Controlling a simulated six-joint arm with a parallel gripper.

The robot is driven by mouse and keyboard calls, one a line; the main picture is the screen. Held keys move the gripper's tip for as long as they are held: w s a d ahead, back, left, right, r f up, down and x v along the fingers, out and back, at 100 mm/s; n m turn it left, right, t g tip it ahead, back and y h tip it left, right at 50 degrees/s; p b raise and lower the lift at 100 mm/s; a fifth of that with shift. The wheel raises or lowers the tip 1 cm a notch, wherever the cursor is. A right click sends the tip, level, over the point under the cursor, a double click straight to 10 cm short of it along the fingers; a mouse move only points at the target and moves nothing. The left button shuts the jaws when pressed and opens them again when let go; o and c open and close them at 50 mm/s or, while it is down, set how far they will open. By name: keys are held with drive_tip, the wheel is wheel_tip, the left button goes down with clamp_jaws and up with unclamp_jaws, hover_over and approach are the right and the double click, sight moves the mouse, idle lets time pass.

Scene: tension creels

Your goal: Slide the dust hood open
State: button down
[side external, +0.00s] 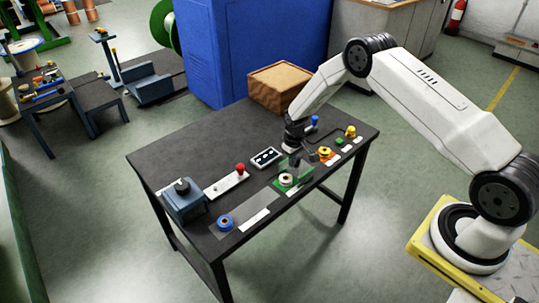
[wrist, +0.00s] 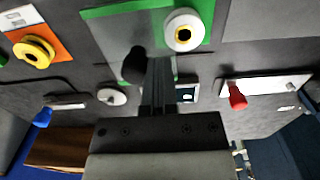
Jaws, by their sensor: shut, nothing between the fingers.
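My gripper (side external: 294,162) is low over the dark bench, beside a green plate (side external: 304,172) carrying a white spool (side external: 287,180). In the wrist view the gripper fingers (wrist: 158,108) are together, with nothing seen between them. A dark rounded knob (wrist: 134,66) shows just left of the fingers; I cannot tell whether they touch. The green plate (wrist: 97,13) and the white spool with a yellow centre (wrist: 184,31) lie beyond the fingers.
A red knob (side external: 240,169) on a white plate, a black panel (side external: 265,157) and a blue-grey box (side external: 184,203) are on the bench. A blue spool (side external: 225,223) sits near the front edge. A yellow spool (wrist: 36,52) is on an orange plate. A carton (side external: 281,88) stands behind.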

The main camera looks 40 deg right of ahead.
drive_tip(key=shift+d, duration=2.4)
drive_tip(key=shift+a, duration=0.2)
drive_tip(key=shift+a, duration=0.6)
drive_tip(key=shift+r, duration=3.5)
